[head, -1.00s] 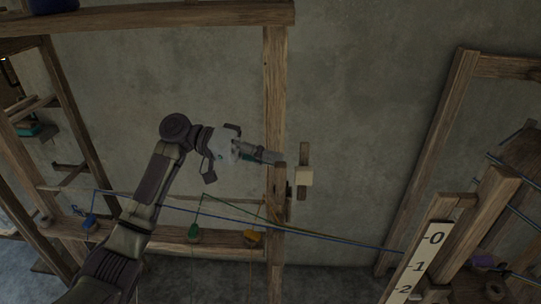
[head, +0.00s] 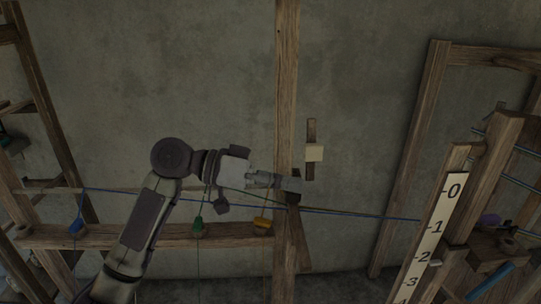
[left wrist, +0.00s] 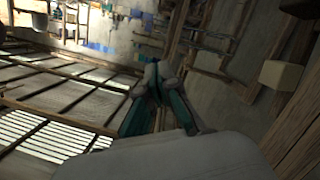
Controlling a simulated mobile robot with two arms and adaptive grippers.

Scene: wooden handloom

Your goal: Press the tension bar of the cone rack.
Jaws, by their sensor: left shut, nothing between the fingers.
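I cannot tell which piece is the tension bar. Part of the post beside the fingertips is hidden by the gripper. My right gripper is not in view.
A cream block (head: 314,153) sits on a short wooden slat right of the post; it also shows in the left wrist view (left wrist: 281,75). A numbered scale board (head: 432,240) and loom timbers (head: 490,165) stand at the right. Bare wall lies between.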

